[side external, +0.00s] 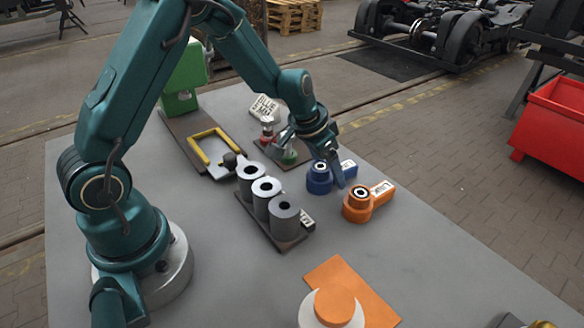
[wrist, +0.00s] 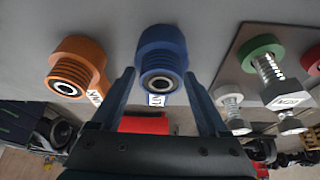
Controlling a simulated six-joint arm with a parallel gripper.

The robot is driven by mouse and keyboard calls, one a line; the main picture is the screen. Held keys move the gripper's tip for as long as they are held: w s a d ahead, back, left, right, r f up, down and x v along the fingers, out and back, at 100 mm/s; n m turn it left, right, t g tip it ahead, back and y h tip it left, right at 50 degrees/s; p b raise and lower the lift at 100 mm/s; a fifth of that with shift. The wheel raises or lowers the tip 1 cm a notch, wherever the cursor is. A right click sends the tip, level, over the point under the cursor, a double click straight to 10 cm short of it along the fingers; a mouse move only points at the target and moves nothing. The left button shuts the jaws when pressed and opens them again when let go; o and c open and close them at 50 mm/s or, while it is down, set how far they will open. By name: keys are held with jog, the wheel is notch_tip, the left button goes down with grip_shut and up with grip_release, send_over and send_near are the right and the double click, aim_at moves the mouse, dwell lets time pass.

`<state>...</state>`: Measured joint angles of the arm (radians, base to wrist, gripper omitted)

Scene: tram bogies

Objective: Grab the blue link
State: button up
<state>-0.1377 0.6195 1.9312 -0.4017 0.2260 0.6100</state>
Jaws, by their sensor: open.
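The blue link (side external: 319,180) stands on the grey table, a round ringed end with a labelled arm, left of and behind the orange link in the side external view. In the wrist view the blue link (wrist: 161,50) sits at top centre, its round end just beyond the fingertips and its labelled arm between the fingers. My gripper (wrist: 159,76) is open and empty, one finger on each side of the link. In the side external view my gripper (side external: 312,160) is low beside it, one finger partly covering the link. Whether a finger touches it I cannot tell.
The orange link (side external: 357,207) stands close by; it also shows in the wrist view (wrist: 78,62). A rack of grey cylinders (side external: 284,212), a plate with bolts (side external: 268,147) and a yellow-framed tray (side external: 196,151) are near. An orange mat (side external: 372,296) lies in front.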

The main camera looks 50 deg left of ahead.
grip_shut()
jog(key=shift+s+f, duration=0.15)
jog(key=shift+f, duration=0.05)
dwell(1.2)
